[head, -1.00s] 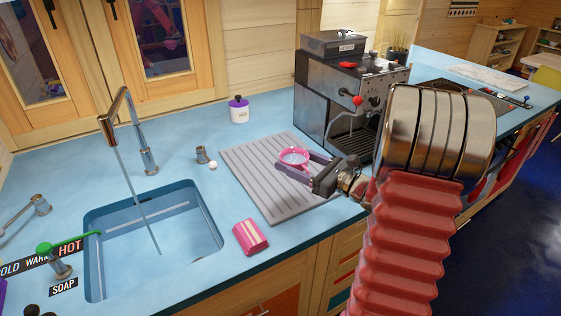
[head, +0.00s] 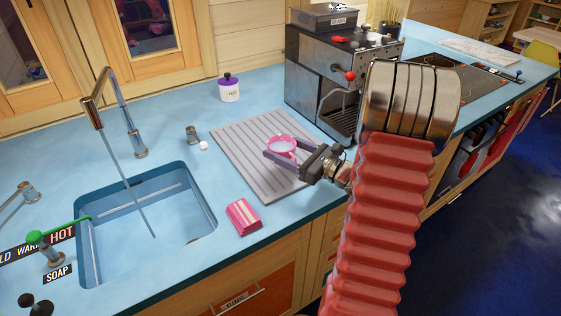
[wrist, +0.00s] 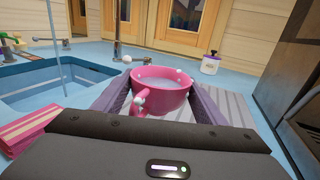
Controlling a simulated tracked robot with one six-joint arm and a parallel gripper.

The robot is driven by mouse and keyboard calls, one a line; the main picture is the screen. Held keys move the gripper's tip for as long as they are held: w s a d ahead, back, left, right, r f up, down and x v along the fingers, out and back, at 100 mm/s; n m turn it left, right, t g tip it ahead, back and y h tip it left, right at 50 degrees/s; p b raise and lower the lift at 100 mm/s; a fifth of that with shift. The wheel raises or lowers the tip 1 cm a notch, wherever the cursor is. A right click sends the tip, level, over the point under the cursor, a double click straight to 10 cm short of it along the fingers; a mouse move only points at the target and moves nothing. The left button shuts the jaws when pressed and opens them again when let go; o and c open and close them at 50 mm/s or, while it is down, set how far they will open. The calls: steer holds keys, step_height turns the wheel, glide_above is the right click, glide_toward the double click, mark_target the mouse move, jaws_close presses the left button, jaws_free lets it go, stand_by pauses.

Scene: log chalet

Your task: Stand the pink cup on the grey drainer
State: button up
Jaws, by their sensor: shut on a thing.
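The pink cup (head: 281,145) is upright between the two fingers of my gripper (head: 283,152), over the grey drainer (head: 238,147). In the wrist view the cup (wrist: 161,92) shows its open top, with the handle turned toward my wrist, and my gripper (wrist: 160,103) has a finger along each side of it. The ribbed drainer (wrist: 236,106) shows behind and to the right of the cup. I cannot tell whether the cup's base touches the drainer, as it is hidden.
A coffee machine (head: 335,80) stands right of the drainer. A pink-striped packet (head: 243,217) lies at its front left, near the sink (head: 150,225). A metal fitting (head: 193,134) and a purple-lidded white jar (head: 229,88) are behind. The drainer's left part is clear.

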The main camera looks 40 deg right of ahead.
steer(key=shift+f, duration=0.65)
steer(key=shift+f, duration=2.1)
steer(key=shift+f, duration=0.1)
steer(key=o, duration=1.1)
steer(key=shift+o, duration=0.2)
steer(key=v, duration=1.2)
